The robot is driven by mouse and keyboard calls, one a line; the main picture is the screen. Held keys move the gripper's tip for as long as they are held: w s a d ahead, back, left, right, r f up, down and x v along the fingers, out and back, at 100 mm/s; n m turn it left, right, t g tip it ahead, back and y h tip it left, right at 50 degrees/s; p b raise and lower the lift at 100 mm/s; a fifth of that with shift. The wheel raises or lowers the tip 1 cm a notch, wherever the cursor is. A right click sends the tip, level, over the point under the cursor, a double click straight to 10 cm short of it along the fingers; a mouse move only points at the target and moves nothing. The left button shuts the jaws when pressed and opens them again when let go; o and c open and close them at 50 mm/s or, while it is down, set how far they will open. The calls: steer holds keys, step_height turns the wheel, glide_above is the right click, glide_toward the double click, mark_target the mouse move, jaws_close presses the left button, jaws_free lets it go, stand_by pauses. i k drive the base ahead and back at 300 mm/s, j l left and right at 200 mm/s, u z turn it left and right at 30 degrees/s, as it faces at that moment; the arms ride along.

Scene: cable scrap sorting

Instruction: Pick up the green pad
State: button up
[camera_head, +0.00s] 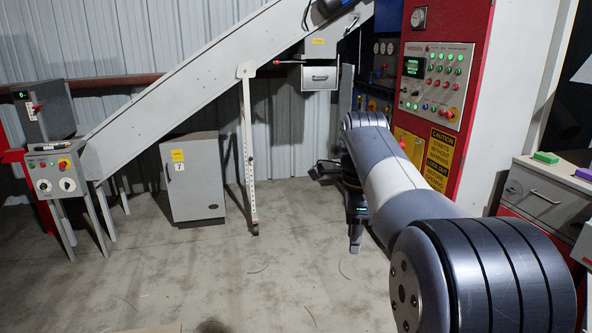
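The green pad (545,157) is a small flat block on top of the drawer cabinet (545,194) at the right edge. My gripper (356,246) hangs pointing down over the floor near the middle, at the far end of my arm. It is well to the left of the pad and apart from it. The fingers are small and dark here, and whether they are open or shut is not clear. No held object shows.
The red machine panel (436,82) stands behind my arm. A sloping conveyor (190,82), a grey cabinet (194,178) and a control box (55,174) are at left. The concrete floor has thin wire scraps and open room.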

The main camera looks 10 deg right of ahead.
mark_target(549, 160)
steer(key=i+l+z, duration=0.1)
steer(key=i+z, duration=0.25)
steer(key=i, duration=0.2)
steer(key=i+j+z, duration=0.1)
steer(key=i+z, duration=0.2)
steer(key=i, duration=0.25)
steer(key=i+j+z, duration=0.2)
steer(key=i+z, duration=0.15)
steer(key=i, duration=0.2)
steer(key=i+l+z, duration=0.25)
steer(key=i+z, duration=0.75)
steer(key=i, duration=0.15)
steer(key=i+j+z, duration=0.2)
steer(key=i+z, duration=0.25)
steer(key=i, duration=0.15)
steer(key=i+l+u, duration=0.1)
steer(key=i, duration=0.4)
steer(key=i+l+u, duration=0.1)
steer(key=i+l, duration=0.25)
steer(key=i, duration=0.15)
